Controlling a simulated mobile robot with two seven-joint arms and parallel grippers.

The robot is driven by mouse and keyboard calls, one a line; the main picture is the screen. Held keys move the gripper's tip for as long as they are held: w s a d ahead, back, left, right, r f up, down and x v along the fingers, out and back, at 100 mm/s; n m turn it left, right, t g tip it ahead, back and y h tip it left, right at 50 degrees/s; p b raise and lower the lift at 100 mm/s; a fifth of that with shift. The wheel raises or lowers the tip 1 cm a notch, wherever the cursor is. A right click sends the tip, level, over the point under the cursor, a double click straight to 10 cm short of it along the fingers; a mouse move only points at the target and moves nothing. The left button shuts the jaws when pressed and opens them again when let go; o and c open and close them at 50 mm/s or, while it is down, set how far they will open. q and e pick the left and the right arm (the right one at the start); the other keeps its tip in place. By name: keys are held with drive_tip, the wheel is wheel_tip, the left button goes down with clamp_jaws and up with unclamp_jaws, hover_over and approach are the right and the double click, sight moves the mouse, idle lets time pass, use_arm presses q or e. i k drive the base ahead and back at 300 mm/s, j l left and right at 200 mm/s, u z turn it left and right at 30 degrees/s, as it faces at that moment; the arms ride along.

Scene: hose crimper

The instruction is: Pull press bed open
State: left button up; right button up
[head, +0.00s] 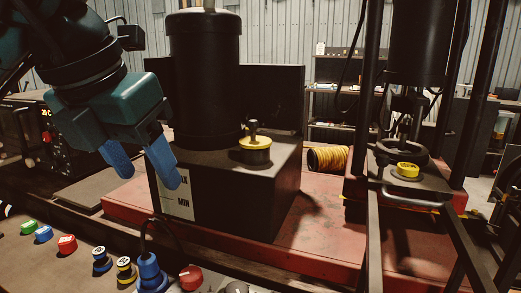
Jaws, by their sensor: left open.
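The press (418,45) stands at the right, a black cylinder held between dark upright posts. Its press bed (437,183) is a dark plate low between the posts, with a yellow round piece (407,170) on it. A curved metal handle (410,204) runs along the bed's front edge. My left gripper (142,166) is at the upper left, its two blue fingers spread and empty. It is far to the left of the press bed, beside the black pump box, and touches neither the bed nor its handle. My right gripper does not show.
A black box (235,205) with a tall black cylinder (205,75) stands between my left gripper and the press, on a red base (315,235). A yellow coil (328,158) lies behind. Coloured knobs and buttons (124,270) line the front left panel. Dark bars cross the lower right.

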sight(382, 161)
drive_tip(key=k+j, duration=0.25)
drive_tip(key=k, duration=0.2)
drive_tip(key=k+j, duration=0.25)
drive_tip(key=k, duration=0.25)
